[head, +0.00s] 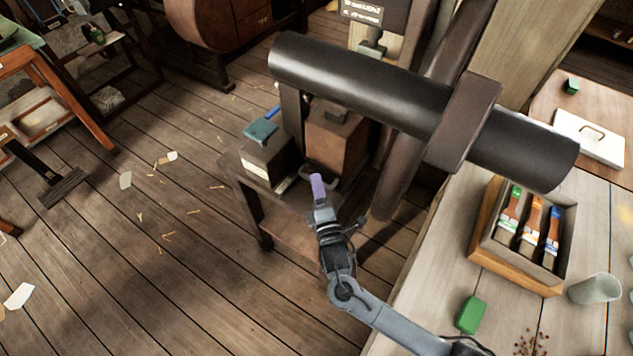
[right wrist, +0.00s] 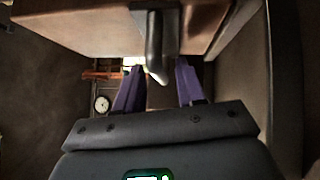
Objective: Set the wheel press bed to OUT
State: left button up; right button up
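The press stands in the middle of the head view, with a dark roller-like cylinder (head: 360,80) across its top and a brown block (head: 335,140) low on its stand. My right gripper (head: 318,188) is at the front of the stand, beside the block, its purple fingers pointing up in the picture. In the right wrist view, the fingers (right wrist: 160,68) are apart, with a dark handle-like bar (right wrist: 154,40) hanging between them from a brown body (right wrist: 80,25). I cannot tell whether the fingers touch the bar. The bed's marking is not readable. My left gripper is not in view.
A workbench (head: 420,300) at the right holds a box of brushes (head: 492,240), a green block (head: 471,315) and a cup (head: 596,289). A dark box (head: 268,160) with a teal item sits left of the block.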

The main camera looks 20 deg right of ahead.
jog(key=shift+x, duration=0.95)
jog(key=shift+c, duration=0.5)
grip_shut()
